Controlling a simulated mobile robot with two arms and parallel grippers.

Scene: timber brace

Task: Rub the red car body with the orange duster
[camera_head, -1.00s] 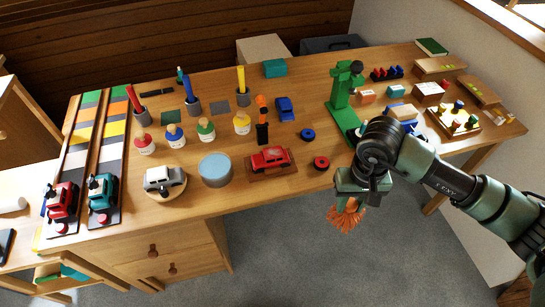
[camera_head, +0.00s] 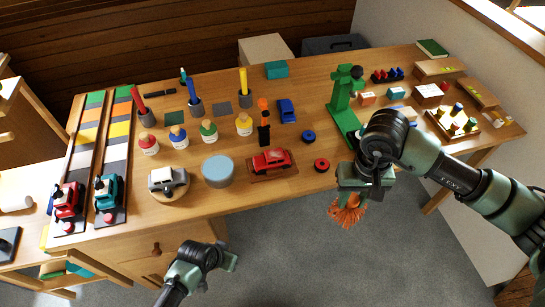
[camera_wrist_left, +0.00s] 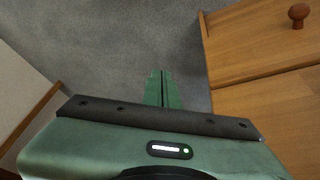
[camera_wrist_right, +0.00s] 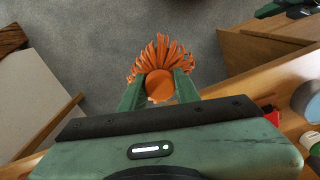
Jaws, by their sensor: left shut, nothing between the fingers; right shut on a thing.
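The red car body (camera_head: 271,159) rests on a small wooden board (camera_head: 287,171) near the table's front edge. The orange duster (camera_head: 347,212) hangs bristles down from my right gripper (camera_head: 362,192), in front of the table edge and right of the car. In the right wrist view the gripper's fingers (camera_wrist_right: 159,88) are shut on the duster (camera_wrist_right: 162,60), whose round orange end faces the camera. My left gripper (camera_head: 228,262) is low in front of the drawers, away from the car. In the left wrist view its fingers (camera_wrist_left: 162,88) are closed together and empty.
A blue-topped round tin (camera_head: 217,170) and a silver car (camera_head: 168,181) stand left of the red car. A red ring (camera_head: 321,165) lies to its right, and a black-and-orange figure (camera_head: 264,125) stands behind it. A green stand (camera_head: 343,105) is further right.

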